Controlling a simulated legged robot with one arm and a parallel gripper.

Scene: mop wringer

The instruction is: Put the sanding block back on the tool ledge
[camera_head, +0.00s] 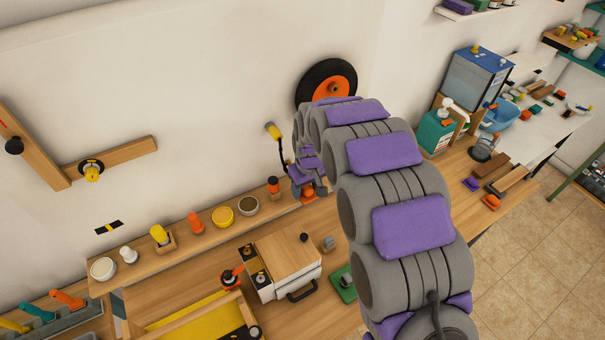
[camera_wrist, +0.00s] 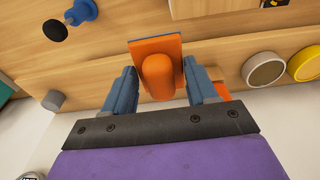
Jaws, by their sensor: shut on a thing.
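My gripper (camera_head: 308,191) is at the right part of the wooden tool ledge (camera_head: 190,245), close to the wall. In the wrist view its two blue-grey fingers (camera_wrist: 158,72) are shut on the orange handle of the sanding block (camera_wrist: 157,50), which has a flat square orange plate. The ledge (camera_wrist: 228,62) shows behind the block in that view. I cannot tell whether the block touches the ledge. In the head view only a small bit of orange shows under my gripper, mostly hidden.
Along the ledge stand a grey-rimmed bowl (camera_head: 248,206), a yellow bowl (camera_head: 222,216), and a red-and-black knobbed tool (camera_head: 273,186) just left of my gripper. A wooden-lidded box (camera_head: 286,262) is in front. A black wheel with orange hub (camera_head: 328,85) is on the wall behind.

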